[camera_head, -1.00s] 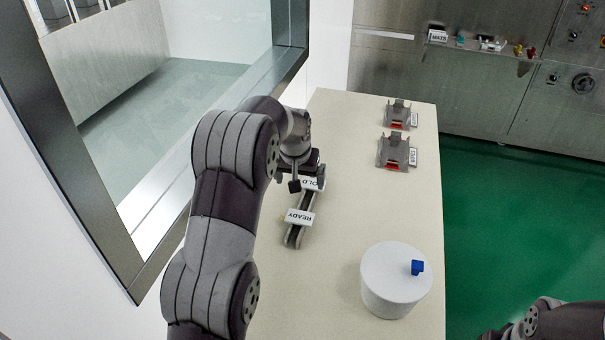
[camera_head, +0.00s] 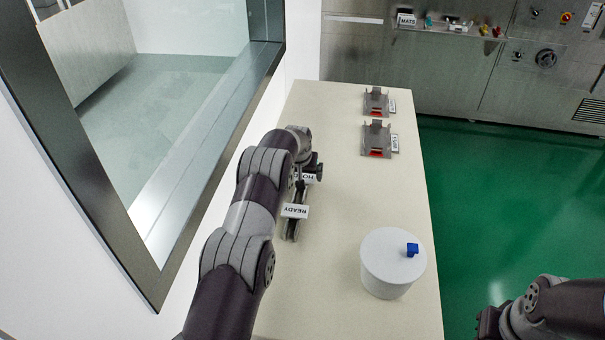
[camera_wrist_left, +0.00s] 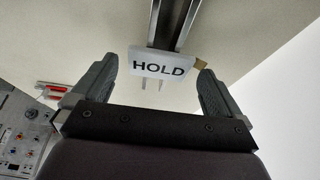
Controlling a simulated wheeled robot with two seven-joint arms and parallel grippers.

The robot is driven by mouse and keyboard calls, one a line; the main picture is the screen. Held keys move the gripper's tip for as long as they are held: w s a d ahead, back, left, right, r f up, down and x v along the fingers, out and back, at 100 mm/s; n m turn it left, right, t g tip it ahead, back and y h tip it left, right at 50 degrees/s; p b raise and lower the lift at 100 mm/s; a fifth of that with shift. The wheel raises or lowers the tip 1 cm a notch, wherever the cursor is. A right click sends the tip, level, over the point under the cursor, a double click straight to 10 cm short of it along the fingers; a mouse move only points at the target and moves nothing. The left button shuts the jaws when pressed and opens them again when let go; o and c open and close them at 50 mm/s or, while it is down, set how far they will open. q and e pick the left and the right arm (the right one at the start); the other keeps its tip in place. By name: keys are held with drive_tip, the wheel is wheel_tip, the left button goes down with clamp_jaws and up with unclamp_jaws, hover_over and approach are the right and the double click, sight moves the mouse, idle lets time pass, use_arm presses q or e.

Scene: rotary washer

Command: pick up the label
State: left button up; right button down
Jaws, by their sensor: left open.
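A white HOLD label (camera_wrist_left: 163,65) sits on a narrow dark rail (camera_head: 291,230). In the head view the HOLD label (camera_head: 310,178) is partly hidden by my left wrist. A second white label, READY (camera_head: 295,211), sits on the rail nearer to me. My left gripper (camera_head: 312,170) is over the rail's far end. In the left wrist view the left gripper (camera_wrist_left: 157,72) is open, with a finger at each side of the HOLD label and no clear grip on it. My right arm shows at the lower right; its fingers cannot be made out.
A white round container (camera_head: 392,265) with a blue knob (camera_head: 412,249) stands on the table (camera_head: 345,200). Two grey holders with red parts, one farther (camera_head: 376,102) and one nearer (camera_head: 377,140), stand at the back. A glass-fronted wall borders the left. The table's middle is clear.

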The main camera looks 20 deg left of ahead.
use_arm(q)
drive_tip(key=shift+w+d+f, duration=0.15)
drive_tip(key=shift+w+f, duration=0.3)
drive_tip(key=c, duration=0.5)
drive_tip(key=shift+a, duration=0.25)
drive_tip(key=c, duration=0.4)
drive_tip(key=shift+s+r, duration=0.25)
drive_tip(key=shift+s, duration=0.05)
drive_tip(key=shift+c, duration=0.2)
drive_tip(key=shift+w+d, duration=0.1)
drive_tip(key=shift+d, duration=0.05)
